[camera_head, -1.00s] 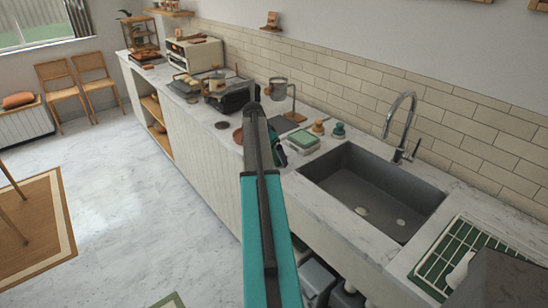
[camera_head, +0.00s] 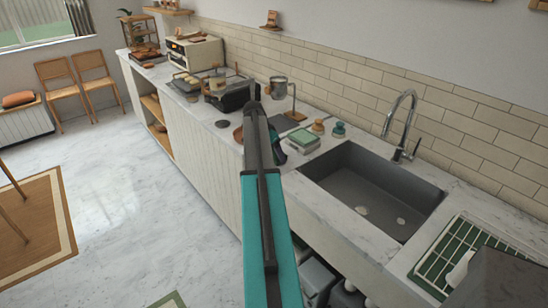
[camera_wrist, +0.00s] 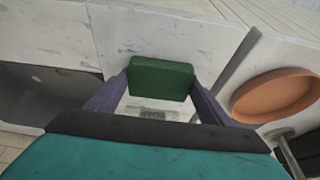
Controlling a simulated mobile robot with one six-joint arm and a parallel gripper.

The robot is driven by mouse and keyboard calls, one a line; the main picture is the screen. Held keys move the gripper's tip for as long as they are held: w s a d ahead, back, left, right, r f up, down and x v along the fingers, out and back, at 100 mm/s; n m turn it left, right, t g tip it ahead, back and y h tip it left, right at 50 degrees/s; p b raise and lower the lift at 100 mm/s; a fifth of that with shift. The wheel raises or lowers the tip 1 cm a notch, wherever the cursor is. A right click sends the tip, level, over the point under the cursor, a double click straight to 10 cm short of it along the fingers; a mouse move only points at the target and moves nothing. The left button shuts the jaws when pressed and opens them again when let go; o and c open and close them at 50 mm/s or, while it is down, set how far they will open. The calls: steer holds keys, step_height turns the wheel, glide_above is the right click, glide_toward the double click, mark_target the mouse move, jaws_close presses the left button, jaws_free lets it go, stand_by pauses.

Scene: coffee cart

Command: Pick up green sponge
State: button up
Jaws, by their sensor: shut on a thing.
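The green sponge (camera_wrist: 161,78) shows in the wrist view as a dark green block between the two purple fingers of my gripper (camera_wrist: 155,95). The fingers touch its left and right sides, and my gripper is shut on it. A pale object (camera_wrist: 152,111) lies just below the sponge in that view. In the head view my arm hides most of the gripper. A pale green and white item (camera_head: 302,138) sits on the counter beside it, left of the sink; I cannot tell there whether this is the sponge.
The grey sink (camera_head: 372,190) with a tall faucet (camera_head: 402,122) is to the right. Small stoppered items (camera_head: 339,130) stand behind the pale green item. A round terracotta dish (camera_wrist: 277,95) is right of the gripper in the wrist view. A black machine (camera_head: 232,96) stands farther left.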

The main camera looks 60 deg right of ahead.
mark_target(274, 154)
steer(key=shift+r, duration=0.1)
steer(key=shift+r+b, duration=1)
steer(key=shift+r, duration=0.65)
steer(key=s+a+b, duration=0.1)
steer(key=s+a, duration=0.2)
steer(key=s+a+b, duration=0.1)
steer(key=s+a, duration=0.2)
steer(key=s+a+r+b, duration=0.1)
steer(key=s+a, duration=0.2)
steer(key=a, duration=0.1)
steer(key=shift+s+a+r+b, duration=0.25)
steer(key=shift+s+a+b, duration=0.25)
steer(key=shift+s+a, duration=0.45)
steer(key=shift+w, duration=0.1)
